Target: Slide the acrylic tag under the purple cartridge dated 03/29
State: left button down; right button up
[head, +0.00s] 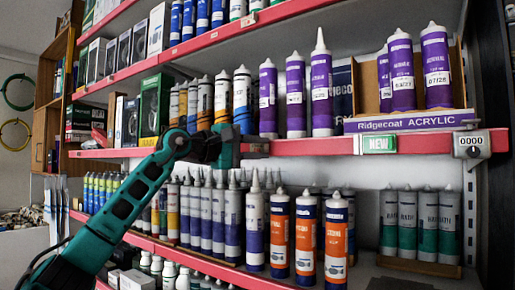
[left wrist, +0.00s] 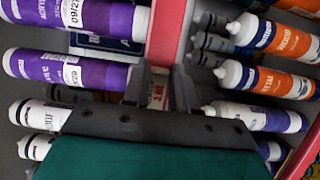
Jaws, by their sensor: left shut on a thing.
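My left gripper (head: 232,147) is at the red front rail of the upper shelf, shut on a small pale tag. In the left wrist view the gripper (left wrist: 158,90) has the tag (left wrist: 157,95) between its fingers, with marks too small to read. The leftmost purple cartridge (head: 268,98) stands upright just behind and above the gripper; it also shows in the left wrist view (left wrist: 30,64), its label ending in what looks like 29. Another purple cartridge (head: 295,95), seen in the left wrist view (left wrist: 110,18), appears labelled 09/27. My right gripper is not in view.
A third purple cartridge (head: 321,90) stands to the right. More purple ones stand in a Ridgecoat ACRYLIC box (head: 410,121). A green NEW tag (head: 378,144) and a 0000 dial (head: 470,145) sit on the rail. White cartridges (head: 242,98) stand left; orange ones (head: 306,240) below.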

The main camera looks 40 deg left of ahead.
pick_arm(q)
jog(key=c, duration=1)
grip_release()
jog(key=shift+o, duration=0.2)
jog(key=b+v, duration=0.4)
jog(key=v, duration=0.9)
